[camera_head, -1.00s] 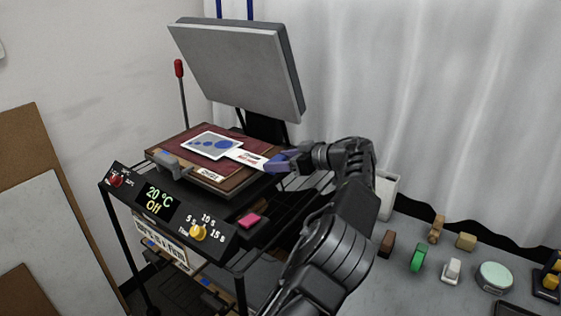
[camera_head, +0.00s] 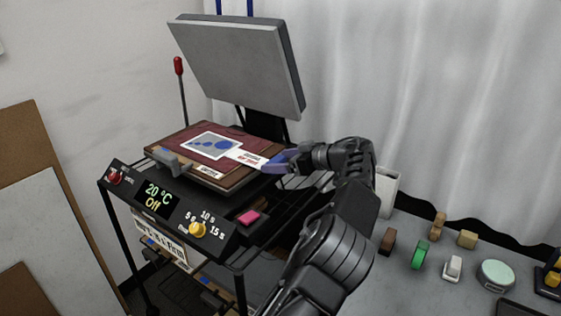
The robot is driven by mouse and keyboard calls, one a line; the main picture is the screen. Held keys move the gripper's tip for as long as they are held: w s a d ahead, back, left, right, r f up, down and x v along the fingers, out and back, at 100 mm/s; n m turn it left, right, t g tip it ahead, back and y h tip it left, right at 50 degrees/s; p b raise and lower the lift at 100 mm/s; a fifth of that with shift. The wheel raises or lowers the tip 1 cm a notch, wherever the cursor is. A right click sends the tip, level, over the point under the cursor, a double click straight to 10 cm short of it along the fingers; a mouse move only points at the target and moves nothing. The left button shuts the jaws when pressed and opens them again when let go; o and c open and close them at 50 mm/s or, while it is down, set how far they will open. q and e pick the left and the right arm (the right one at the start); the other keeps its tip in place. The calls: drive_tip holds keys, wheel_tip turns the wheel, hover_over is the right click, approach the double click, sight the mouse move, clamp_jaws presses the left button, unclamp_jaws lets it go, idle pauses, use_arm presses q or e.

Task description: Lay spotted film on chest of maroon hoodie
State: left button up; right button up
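The spotted film (camera_head: 211,138), a pale sheet with blue spots, lies over the maroon hoodie (camera_head: 176,148), which is spread on the lower plate of the heat press. Whether the film fully touches the cloth is hard to tell. A white printed tab (camera_head: 247,157) extends from the film's right side. The fingertips partly hide the tab's end.
The press's grey upper plate (camera_head: 240,68) is raised and tilted above the hoodie. Its control panel (camera_head: 165,205) reads 20 °C, Off. A red-tipped lever (camera_head: 178,66) stands at the left. Stamps and small blocks sit on the grey table (camera_head: 400,285) at right.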

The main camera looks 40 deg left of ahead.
use_arm(q)
drive_tip(key=shift+o, duration=0.6)
drive_tip(key=shift+d+r, duration=0.15)
drive_tip(key=shift+d, duration=0.35)
drive_tip(key=b+v, duration=0.1)
drive_tip(key=v, duration=0.5)
drive_tip(key=shift+d+r, duration=0.2)
drive_tip(key=shift+d, duration=0.1)
